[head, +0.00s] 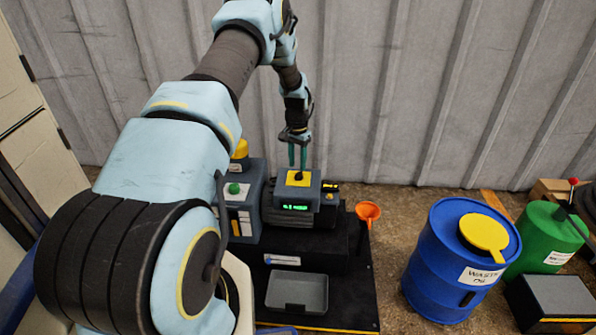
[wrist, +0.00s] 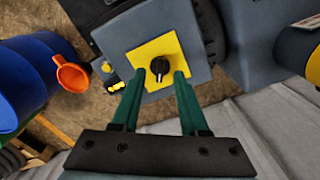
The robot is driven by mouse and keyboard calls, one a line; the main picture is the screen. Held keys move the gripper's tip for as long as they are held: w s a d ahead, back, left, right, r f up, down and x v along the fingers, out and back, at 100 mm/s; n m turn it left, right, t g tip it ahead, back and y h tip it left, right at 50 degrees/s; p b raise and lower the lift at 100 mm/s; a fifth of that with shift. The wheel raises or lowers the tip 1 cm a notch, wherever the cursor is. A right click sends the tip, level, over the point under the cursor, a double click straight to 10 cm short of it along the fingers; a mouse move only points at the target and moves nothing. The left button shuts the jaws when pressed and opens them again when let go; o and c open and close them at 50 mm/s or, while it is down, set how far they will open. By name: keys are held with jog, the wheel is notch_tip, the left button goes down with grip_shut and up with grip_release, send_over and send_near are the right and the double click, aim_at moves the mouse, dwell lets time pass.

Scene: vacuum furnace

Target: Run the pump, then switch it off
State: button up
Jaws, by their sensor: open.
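The pump (head: 296,216) is a dark unit on a black base. A grey box on top of it carries a yellow plate (head: 291,178) with a black rotary knob (head: 299,176), and a lit green display (head: 294,208) is on its front. My gripper (head: 297,166) points down over the knob. In the wrist view its green fingers (wrist: 168,75) are apart, on either side of the knob; I cannot tell whether they touch it.
A grey box with a green button (head: 234,188) stands left of the pump. An orange funnel (head: 368,211) is at its right, and a grey tray (head: 297,291) lies in front. A blue waste oil drum (head: 440,270) and a green can (head: 540,238) stand further right. The corrugated wall is behind.

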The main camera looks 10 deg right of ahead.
aim_at(297, 174)
jog(key=shift+f, duration=1.95)
jog(key=shift+c, duration=0.3)
jog(key=shift+a, duration=0.1)
grip_shut()
